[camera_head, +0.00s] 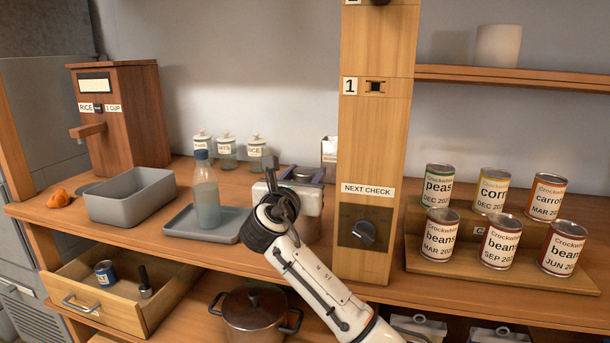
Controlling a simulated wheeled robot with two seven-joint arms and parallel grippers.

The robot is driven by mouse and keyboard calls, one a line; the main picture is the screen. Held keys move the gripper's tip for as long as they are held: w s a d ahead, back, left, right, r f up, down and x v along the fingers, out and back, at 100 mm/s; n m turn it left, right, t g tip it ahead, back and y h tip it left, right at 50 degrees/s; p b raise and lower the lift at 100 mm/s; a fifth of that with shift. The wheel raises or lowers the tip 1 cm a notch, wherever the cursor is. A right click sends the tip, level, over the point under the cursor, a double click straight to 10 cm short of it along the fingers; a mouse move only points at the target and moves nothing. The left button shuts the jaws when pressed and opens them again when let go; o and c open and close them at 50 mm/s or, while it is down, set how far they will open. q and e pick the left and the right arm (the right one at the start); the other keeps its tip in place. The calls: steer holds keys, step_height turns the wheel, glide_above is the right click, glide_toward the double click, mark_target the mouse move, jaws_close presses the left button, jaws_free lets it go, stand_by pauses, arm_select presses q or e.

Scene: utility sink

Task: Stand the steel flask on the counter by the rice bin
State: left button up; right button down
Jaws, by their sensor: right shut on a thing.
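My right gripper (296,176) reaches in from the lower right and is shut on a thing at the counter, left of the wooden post. Its wrist and body hide most of that thing. The rice bin (126,128), a brown wooden dispenser labelled RICE, stands at the back left of the counter (170,255). My left gripper is not in view.
A grey tub (130,199) stands before the rice bin, with an orange item (60,198) to its left. A clear bottle (206,200) stands on a grey tray (181,224). Several jars line the wall. The wooden post (370,140) and tins (440,235) are right. A drawer (95,308) is open below.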

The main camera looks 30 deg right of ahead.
steer(key=shift+r, duration=0.15)
steer(key=c, duration=0.9)
jaws_free()
steer(key=v, duration=1.2)
steer(key=shift+s, duration=0.1)
